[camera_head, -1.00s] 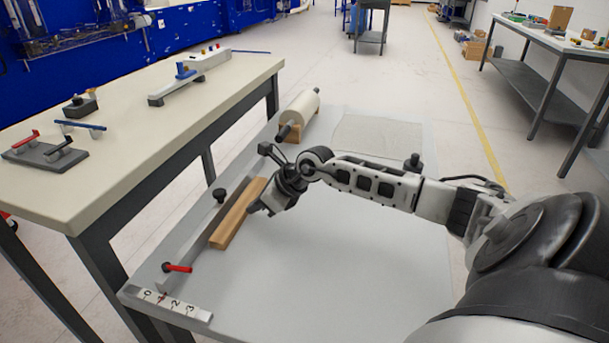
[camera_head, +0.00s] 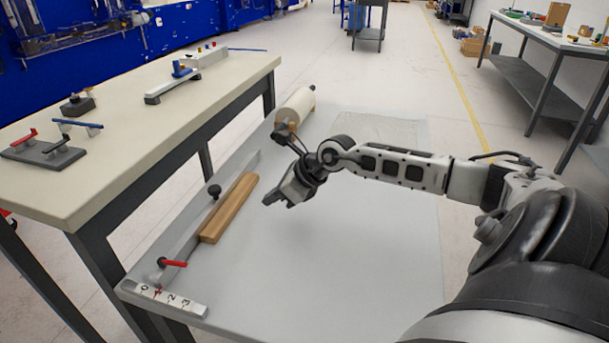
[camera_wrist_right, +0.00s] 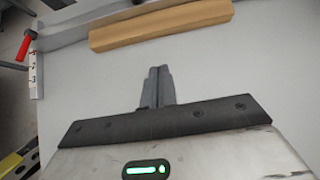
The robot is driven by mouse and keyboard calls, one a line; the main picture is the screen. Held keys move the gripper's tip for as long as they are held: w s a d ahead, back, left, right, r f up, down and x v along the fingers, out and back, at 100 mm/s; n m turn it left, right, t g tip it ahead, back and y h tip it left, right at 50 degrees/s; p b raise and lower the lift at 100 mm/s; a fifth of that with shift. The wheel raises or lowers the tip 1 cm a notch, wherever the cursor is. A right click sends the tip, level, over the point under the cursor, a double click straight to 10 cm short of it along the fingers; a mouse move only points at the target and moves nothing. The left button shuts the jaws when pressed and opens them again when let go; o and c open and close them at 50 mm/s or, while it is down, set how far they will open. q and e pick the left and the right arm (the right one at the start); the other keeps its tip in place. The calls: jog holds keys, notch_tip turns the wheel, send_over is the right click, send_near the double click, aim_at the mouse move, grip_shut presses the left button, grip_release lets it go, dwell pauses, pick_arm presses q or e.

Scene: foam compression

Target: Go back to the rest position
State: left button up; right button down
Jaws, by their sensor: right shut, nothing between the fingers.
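My right gripper (camera_head: 279,200) is above the light grey table in the head view, to the right of the wooden block and apart from it. Its fingers are together with nothing between them, as the right wrist view (camera_wrist_right: 158,72) also shows. The wooden block (camera_head: 229,208) lies along the right side of a grey metal rail (camera_head: 190,238); the block also shows at the top of the right wrist view (camera_wrist_right: 160,27). My left gripper is in neither view.
The grey table (camera_head: 330,270) is clear around and in front of my right gripper. A red-handled clamp (camera_head: 173,263) and a numbered scale (camera_head: 165,298) are at its near left. A higher beige bench (camera_head: 130,140) holding fixtures stands left.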

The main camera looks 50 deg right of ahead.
jog(key=v, duration=0.6)
jog(key=shift+p, duration=0.45)
jog(key=shift+s+r, duration=0.1)
jog(key=shift+r, duration=0.1)
